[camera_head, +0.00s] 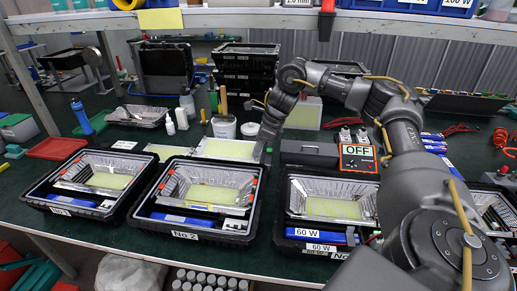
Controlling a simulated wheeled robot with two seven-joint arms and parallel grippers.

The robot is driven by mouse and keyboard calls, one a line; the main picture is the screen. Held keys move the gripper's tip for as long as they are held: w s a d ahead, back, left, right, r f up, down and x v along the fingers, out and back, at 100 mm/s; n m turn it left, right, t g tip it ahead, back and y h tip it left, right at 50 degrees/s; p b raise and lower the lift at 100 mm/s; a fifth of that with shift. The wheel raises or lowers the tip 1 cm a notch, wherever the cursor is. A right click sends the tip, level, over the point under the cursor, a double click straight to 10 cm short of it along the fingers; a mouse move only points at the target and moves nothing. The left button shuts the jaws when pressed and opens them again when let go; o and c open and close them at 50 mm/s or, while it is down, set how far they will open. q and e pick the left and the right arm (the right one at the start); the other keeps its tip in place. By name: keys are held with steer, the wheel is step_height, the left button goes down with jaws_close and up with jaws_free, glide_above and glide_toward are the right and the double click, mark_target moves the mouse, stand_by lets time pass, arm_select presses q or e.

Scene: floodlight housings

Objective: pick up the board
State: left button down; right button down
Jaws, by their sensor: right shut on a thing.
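My right gripper (263,156) reaches down from above, behind the housing marked No 2. It is shut at the right edge of a flat pale-yellow board (228,149) with a light rim. The board lies about level, just behind the No 2 housing; I cannot tell whether it touches the table. The fingertips are small and dark here, so the exact hold is hard to see. Another similar board (164,152) lies to its left, and a pale board (304,114) stands behind my right forearm. My left gripper is not in view.
Open black housings with reflectors stand along the front: No 1 (60,208), No 2 (187,235) and a 60 W one (282,236). A shelf (250,18) crosses above.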

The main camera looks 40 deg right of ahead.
steer(key=s+a, duration=0.1)
steer(key=s+a+r, duration=0.1)
steer(key=shift+s+a+r, duration=0.2)
steer(key=shift+s+r, duration=0.1)
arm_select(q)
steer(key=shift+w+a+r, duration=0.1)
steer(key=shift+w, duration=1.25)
arm_select(e)
steer(key=shift+s+a+r, duration=0.3)
steer(key=shift+s+a, duration=0.1)
